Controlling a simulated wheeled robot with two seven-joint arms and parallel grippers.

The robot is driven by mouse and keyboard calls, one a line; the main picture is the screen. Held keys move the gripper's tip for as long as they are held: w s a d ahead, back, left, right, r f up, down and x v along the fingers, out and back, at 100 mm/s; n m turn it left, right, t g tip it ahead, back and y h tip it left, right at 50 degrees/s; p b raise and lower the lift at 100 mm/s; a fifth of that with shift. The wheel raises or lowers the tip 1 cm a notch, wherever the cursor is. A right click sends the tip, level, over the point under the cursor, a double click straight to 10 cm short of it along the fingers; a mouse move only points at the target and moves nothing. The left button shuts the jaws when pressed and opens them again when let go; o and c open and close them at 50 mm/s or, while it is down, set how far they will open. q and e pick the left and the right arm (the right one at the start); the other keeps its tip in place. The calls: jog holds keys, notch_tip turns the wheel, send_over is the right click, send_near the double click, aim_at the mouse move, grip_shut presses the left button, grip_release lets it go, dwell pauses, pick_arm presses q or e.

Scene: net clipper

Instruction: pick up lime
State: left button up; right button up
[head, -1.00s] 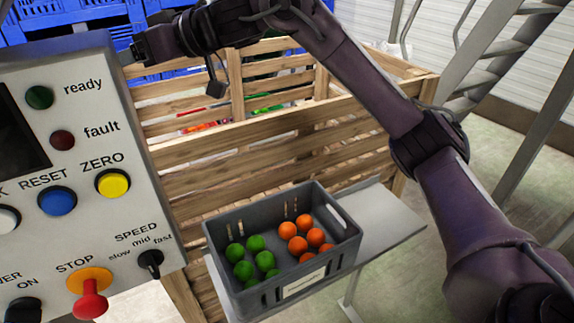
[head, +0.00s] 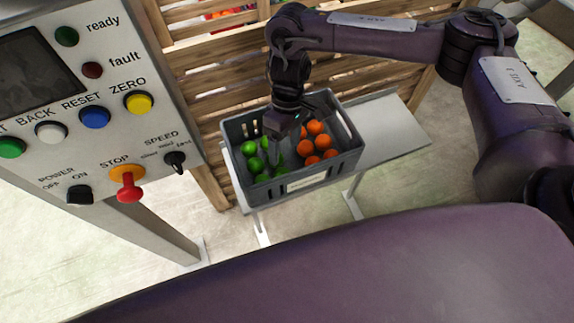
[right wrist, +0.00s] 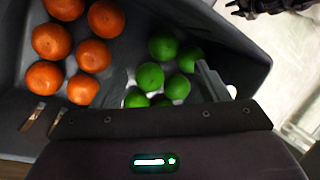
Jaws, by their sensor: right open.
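Several green limes (head: 255,165) lie in the left half of a grey crate (head: 345,166), beside several oranges (head: 314,143) in the right half. My right gripper (head: 273,152) points down into the crate over the limes, open, and hides some of them. In the right wrist view, limes (right wrist: 150,76) lie between and around its grey fingers, apparently with none gripped; the lower ones are partly hidden by the gripper body. A dark clawed part, probably my left gripper (right wrist: 268,5), shows at the top right edge there; its jaws are unclear.
The crate stands on a narrow grey table (head: 390,125) with free surface to its right. A slatted wooden bin (head: 205,75) is close behind. A control panel (head: 70,90) with buttons stands at left. The crate walls surround the fruit closely.

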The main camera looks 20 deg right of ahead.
aim_at(283, 169)
jog(key=x, duration=0.3)
jog(key=shift+a, duration=0.1)
jog(key=shift+s+x, duration=0.15)
jog(key=shift+x, duration=1)
jog(key=shift+s+x, duration=0.2)
jog(key=shift+x, duration=1)
jog(key=shift+r, duration=0.15)
jog(key=shift+a, duration=0.1)
jog(key=c, duration=1.1)
